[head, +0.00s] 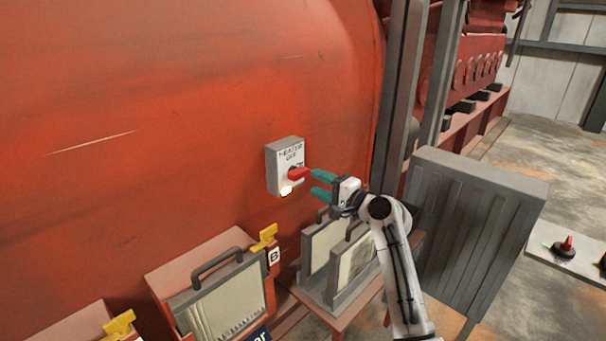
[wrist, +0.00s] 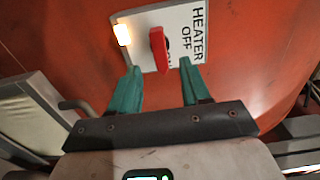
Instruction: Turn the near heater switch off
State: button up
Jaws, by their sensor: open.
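The heater switch box (head: 270,170) is a small grey box with a white face on the big red tank wall. Its face reads "HEATER" and "OFF", and it also shows in the wrist view (wrist: 187,22). Its red lever (head: 298,174) sticks out from the face. In the wrist view the red lever (wrist: 158,50) lies ahead of and between my fingertips. A lamp (head: 285,188) low on the box glows, as it does in the wrist view (wrist: 123,35). My gripper (head: 315,182), with teal fingers, is open and empty just off the lever; whether it touches is unclear.
Below the box stand handled grey panels (head: 325,245) on a red stand. A framed panel (head: 215,300) with a yellow lever (head: 264,238) is at lower left. A grey ribbed cabinet (head: 475,225) stands right of my arm.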

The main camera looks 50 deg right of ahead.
aim_at(302, 175)
jog(key=w, duration=0.6)
jog(key=shift+w+p, duration=0.25)
jog(key=shift+p, duration=0.15)
jog(key=shift+c, duration=0.4)
grip_shut()
